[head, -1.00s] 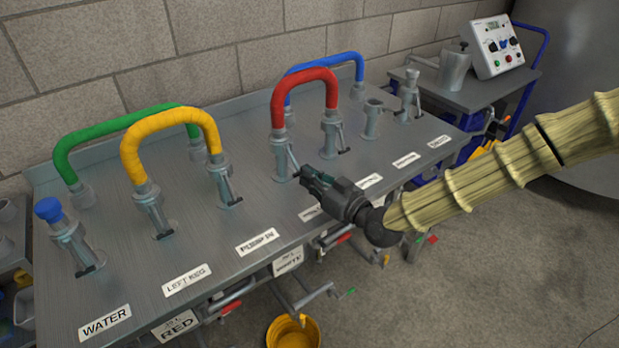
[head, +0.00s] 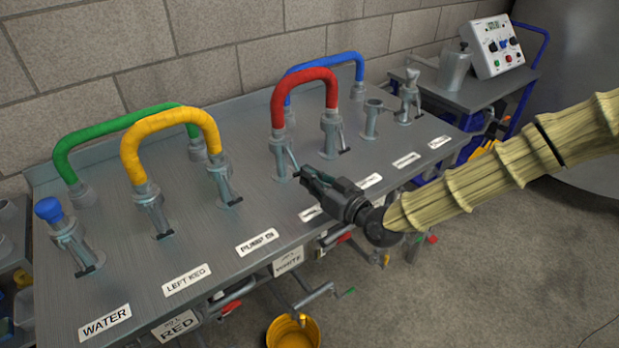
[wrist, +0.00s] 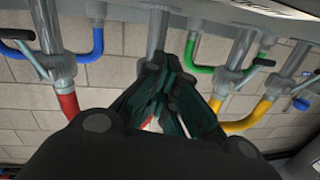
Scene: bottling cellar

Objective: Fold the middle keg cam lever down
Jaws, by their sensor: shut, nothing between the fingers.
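The steel bench (head: 90,245) carries a row of grey fittings with small cam levers. My gripper (head: 304,174) is shut and empty, with its tips close to the lever (head: 294,160) on the fitting at the red hose's left end (head: 281,140). I cannot tell whether they touch. The wrist view shows my gripper (wrist: 160,75) in front of a fitting (wrist: 157,25), which it partly hides. The red hose's right-end fitting (head: 331,130) has its lever angled down. Labels near my gripper are partly hidden or too small to read, so I cannot tell which lever is the middle keg's.
A yellow hose (head: 170,118) joins the left keg and pump-in fittings. Green (head: 110,125) and blue (head: 320,62) hoses arch behind. A blue-capped fitting (head: 48,208) stands left. An open cup fitting (head: 371,122) stands right. A yellow bucket (head: 275,330) is below the bench's front.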

